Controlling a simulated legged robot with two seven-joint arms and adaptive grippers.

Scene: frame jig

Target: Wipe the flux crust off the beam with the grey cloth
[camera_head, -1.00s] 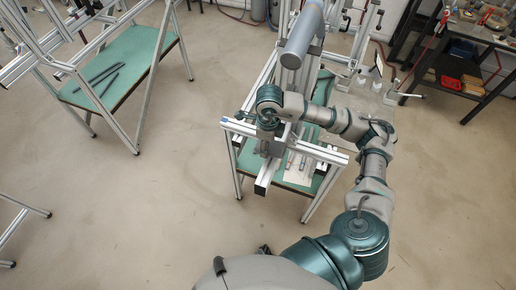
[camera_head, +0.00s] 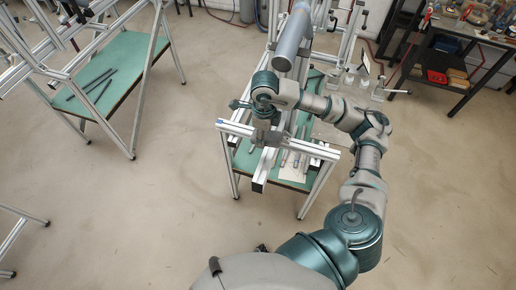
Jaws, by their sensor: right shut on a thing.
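My right arm reaches in from the lower right and bends over the frame jig. My right gripper (camera_head: 263,118) points down at the jig's front aluminium beam (camera_head: 315,148), left of the beam's middle. It is shut on what looks like the grey cloth (camera_head: 267,138), a small grey patch lying at the beam. The wrist hides much of the fingers, and I cannot tell how firmly the cloth touches the beam. I cannot make out any flux crust. My left gripper is out of view.
A thick grey cylinder (camera_head: 293,38) rises behind my wrist. A green shelf (camera_head: 246,160) with several parts lies under the beam. Another frame with a green shelf (camera_head: 125,62) stands at left, a dark bench with a red bin (camera_head: 437,76) at right. Floor between is clear.

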